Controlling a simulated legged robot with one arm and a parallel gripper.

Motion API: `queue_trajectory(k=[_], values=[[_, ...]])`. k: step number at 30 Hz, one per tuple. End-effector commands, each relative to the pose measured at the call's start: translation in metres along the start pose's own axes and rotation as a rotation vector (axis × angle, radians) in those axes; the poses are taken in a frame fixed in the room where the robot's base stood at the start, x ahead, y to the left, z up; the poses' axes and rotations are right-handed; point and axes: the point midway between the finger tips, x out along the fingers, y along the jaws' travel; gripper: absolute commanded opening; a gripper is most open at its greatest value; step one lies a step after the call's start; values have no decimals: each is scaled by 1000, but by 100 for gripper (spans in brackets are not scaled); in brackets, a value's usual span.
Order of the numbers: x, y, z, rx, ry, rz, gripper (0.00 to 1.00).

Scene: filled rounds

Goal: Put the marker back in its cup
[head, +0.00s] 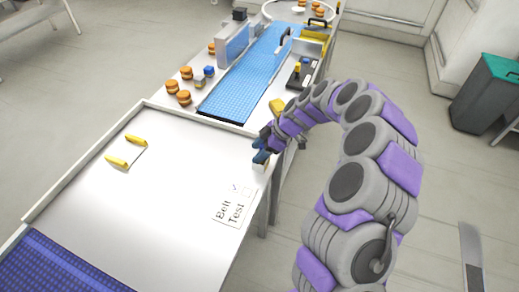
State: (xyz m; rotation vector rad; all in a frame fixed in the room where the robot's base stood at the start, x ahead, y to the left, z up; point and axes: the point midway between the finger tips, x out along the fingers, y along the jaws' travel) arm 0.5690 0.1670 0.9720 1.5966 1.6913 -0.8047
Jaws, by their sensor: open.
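My gripper (264,148) is open at the right edge of the white table (165,185), at the end of my purple and grey arm. A small whitish object (260,167) sits just below its dark blue tips; it may be the cup, but it is too small and too covered to tell. I cannot make out the marker for certain; a blue shape at the tips could be part of my gripper or the marker. Whether anything touches the fingers is unclear.
A sheet marked "Belt Test" (234,207) lies near the table's right edge. Two yellow pieces (117,162) lie at the left. A blue belt (245,75) runs behind, with several orange-brown rounds (184,97) beside it. The table's middle is clear.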

Motion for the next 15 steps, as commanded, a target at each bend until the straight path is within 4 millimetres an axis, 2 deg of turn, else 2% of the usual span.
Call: queue_trajectory(k=[10, 15], values=[[-20, 0, 3, 2, 8, 3, 55], [-42, 1, -1, 1, 0, 6, 55]])
